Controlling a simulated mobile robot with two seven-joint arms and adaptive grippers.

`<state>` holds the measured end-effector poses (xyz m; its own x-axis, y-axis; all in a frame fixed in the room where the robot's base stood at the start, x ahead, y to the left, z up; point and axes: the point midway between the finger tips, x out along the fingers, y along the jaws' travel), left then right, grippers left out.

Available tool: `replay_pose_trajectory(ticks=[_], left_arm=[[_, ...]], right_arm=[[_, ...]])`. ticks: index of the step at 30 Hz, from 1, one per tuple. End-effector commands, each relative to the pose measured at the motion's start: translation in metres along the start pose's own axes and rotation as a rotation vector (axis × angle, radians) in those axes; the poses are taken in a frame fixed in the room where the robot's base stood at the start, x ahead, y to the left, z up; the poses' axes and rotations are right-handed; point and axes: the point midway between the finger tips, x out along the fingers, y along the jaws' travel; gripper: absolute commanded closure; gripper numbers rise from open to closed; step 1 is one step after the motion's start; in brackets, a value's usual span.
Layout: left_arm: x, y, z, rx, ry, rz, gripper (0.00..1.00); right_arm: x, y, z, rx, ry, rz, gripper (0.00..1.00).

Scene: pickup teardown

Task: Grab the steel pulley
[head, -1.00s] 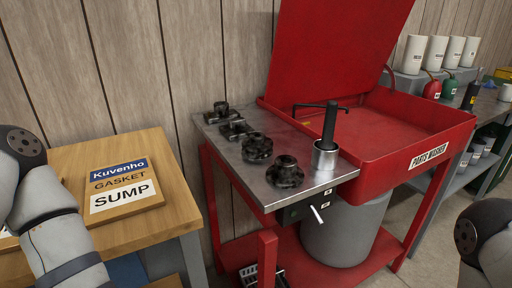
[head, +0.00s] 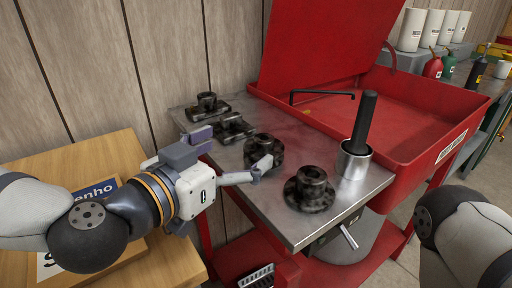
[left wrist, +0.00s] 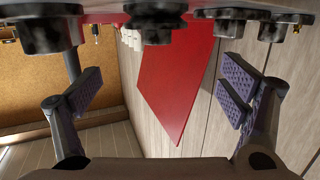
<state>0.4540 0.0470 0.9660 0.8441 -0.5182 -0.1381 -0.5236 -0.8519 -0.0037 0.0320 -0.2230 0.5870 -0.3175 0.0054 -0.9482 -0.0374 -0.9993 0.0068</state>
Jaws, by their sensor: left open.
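Several dark, grimy hubbed metal parts stand in a row on the steel worktop (head: 215,160). They are a near flanged part (head: 311,190), a round part (head: 264,149), a square-based part (head: 232,127) and a far part (head: 207,104). I cannot tell for certain which is the steel pulley. My left gripper (head: 234,150) is open and empty at the worktop's left edge, one finger overlapping the round part in the picture. The left wrist view shows its spread fingers (left wrist: 160,92) with the parts along the top. My right gripper is out of view.
A steel cup (head: 354,162) with a black-handled brush stands at the worktop's right, beside the red parts washer (head: 405,150). A wooden bench (head: 75,160) with a labelled board lies under my left arm. Bare worktop shows between the parts.

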Motion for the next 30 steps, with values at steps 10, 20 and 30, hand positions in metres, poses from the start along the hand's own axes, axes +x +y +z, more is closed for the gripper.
replay_pose_trajectory(ticks=[10,20,30], left_arm=[[0.06,0.001,0.011,-0.008,-0.014,-0.001,0.1],[0.092,0.002,0.008,-0.004,-0.011,0.0,0.1],[0.092,0.002,0.008,-0.004,-0.011,0.0,0.67]], right_arm=[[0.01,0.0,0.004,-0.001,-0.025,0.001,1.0],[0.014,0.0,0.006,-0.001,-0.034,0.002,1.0],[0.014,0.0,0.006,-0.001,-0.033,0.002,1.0]])
